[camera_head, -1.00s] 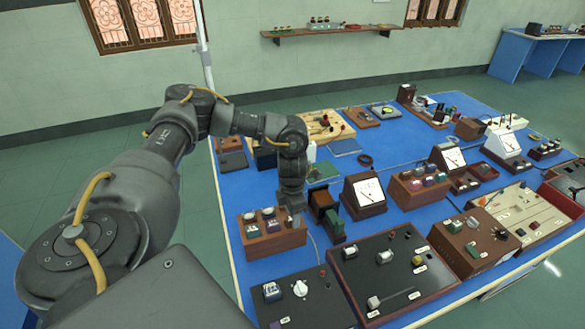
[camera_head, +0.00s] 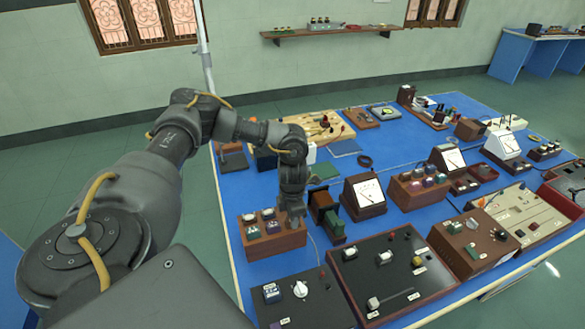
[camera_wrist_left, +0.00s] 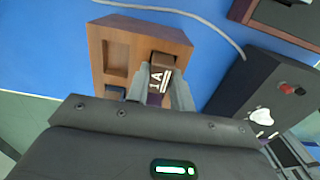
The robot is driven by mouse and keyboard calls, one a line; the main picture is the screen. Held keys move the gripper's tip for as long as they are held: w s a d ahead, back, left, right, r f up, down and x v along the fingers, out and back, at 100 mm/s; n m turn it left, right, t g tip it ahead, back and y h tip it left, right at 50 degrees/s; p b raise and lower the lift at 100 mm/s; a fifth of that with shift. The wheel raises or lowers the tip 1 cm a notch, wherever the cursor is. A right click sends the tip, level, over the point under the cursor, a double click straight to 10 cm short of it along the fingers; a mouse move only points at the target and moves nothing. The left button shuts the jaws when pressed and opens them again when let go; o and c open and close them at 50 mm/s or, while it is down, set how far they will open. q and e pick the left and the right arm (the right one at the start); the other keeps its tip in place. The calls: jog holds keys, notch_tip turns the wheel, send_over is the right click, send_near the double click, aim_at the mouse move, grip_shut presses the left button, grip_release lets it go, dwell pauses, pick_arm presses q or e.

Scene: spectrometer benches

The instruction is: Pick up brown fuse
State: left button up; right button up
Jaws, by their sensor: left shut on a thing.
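The brown fuse (camera_wrist_left: 163,60), dark on top with a pale "1A" mark, sits between the fingers of my left gripper (camera_wrist_left: 163,88) in the left wrist view. The gripper is shut on it. The fuse is over the right part of a wooden fuse box (camera_wrist_left: 183,45); I cannot tell whether it is still in its slot. In the head view my left gripper (camera_head: 294,219) is at the right end of this box (camera_head: 272,243) and hides the fuse. Other fuses with pale tops sit in the box. My right gripper is not in view.
A black panel with a white knob (camera_head: 300,289) stands in front of the box. A brown and green block (camera_head: 325,215) and a meter (camera_head: 364,194) stand just right of the gripper.

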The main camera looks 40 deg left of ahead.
pick_arm(q)
jog(key=shift+r, duration=0.1)
jog(key=shift+r+b, duration=0.6)
jog(key=w+d+r+b, duration=0.2)
jog(key=d+r, duration=0.4)
jog(key=w+d+r+b, duration=0.2)
jog(key=d+r, duration=0.3)
jog(key=d, duration=0.2)
jog(key=shift+w+r, duration=0.35)
jog(key=shift+w, duration=0.05)
jog(key=shift+d+r, duration=0.1)
notch_tip(320, 180, up, 3)
jog(key=p, duration=0.3)
jog(key=shift+f, duration=0.2)
